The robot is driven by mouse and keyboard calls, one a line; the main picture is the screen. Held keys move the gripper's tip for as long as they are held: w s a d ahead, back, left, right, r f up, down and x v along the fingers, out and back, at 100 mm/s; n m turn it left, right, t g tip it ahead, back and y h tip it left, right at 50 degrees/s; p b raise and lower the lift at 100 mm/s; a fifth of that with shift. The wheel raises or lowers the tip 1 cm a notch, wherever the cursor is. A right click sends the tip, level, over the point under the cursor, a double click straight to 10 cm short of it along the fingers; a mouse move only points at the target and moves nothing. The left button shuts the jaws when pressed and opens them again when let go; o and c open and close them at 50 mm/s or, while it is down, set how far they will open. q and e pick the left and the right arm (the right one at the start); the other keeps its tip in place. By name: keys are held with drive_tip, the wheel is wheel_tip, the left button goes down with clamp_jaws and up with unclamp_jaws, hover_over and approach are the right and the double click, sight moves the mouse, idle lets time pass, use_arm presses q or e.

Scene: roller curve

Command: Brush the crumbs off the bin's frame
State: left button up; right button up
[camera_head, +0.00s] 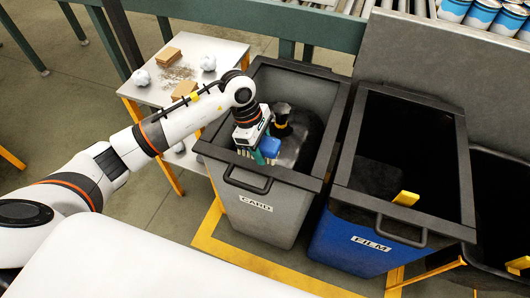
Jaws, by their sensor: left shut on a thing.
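The grey bin labelled CARD (257,204) stands in the middle with a dark rim frame (326,128) around its opening. My left gripper (266,156) points down over this opening, near the front rim. It is shut on a small blue thing (271,145), mostly hidden by the fingers; I cannot tell if it is a brush. A dark cylindrical thing with a yellow band (282,124) shows just beyond the gripper. I cannot make out crumbs on the bin's frame at this size. My right gripper is not in view.
The blue FILM bin (346,243) stands to the right, a black bin (497,205) beyond it. A white side table (220,50) at the back left carries brown blocks (168,56), white crumpled balls (208,63) and scattered bits (178,74). Cans (481,14) stand on rollers behind.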

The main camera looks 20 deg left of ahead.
use_arm(q)
drive_tip(key=shift+r+p, duration=0.3)
drive_tip(key=shift+r, duration=0.8)
